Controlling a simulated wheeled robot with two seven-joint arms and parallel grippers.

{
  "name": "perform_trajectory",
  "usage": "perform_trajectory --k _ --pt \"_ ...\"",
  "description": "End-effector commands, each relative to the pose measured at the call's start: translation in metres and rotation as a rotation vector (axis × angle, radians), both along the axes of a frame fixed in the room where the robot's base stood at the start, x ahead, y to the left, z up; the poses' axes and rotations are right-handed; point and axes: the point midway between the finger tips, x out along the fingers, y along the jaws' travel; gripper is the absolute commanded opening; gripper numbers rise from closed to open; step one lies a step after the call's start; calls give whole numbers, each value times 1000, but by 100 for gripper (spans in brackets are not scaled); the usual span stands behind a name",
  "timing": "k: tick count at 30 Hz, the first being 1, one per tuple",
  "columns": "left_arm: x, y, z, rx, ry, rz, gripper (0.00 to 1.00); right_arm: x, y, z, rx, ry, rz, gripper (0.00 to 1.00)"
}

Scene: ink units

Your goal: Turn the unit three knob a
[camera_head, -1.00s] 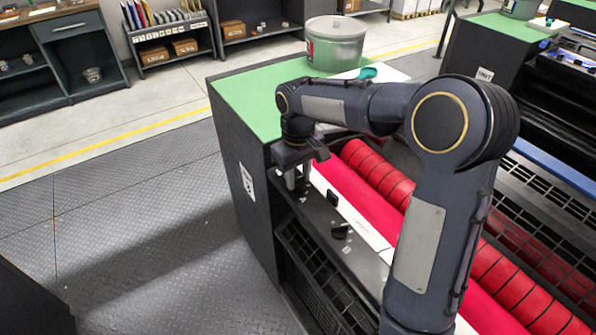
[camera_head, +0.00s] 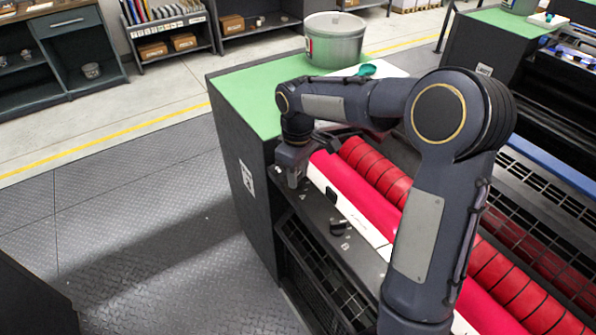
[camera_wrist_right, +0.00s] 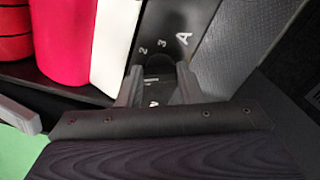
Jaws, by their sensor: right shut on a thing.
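The ink unit's dark control strip (camera_head: 318,215) runs along the front of the red rollers. My right gripper (camera_head: 294,182) reaches down onto its far end from above. In the right wrist view, the two grey fingers of my right gripper (camera_wrist_right: 158,88) close around a small dark knob (camera_wrist_right: 158,70), mostly hidden between them. A white letter A (camera_wrist_right: 183,39) and the numbers 2 and 3 are printed on the panel beside it. In the head view this knob is hidden by the gripper. My left gripper is not in view.
Another black knob (camera_head: 338,227) stands nearer on the same strip. Red rollers (camera_head: 378,172) lie right behind the strip. The floor at left is clear.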

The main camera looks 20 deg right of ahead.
Motion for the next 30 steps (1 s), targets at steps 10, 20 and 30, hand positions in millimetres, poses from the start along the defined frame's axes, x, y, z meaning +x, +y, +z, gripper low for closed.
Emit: perform_trajectory --k 10,20,30 --pt "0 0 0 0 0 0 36 1 0 1 0 -4 -1 55" --pt "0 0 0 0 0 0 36 1 0 5 0 -4 -1 55" --pt "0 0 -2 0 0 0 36 1 0 58 2 -6 -1 55"
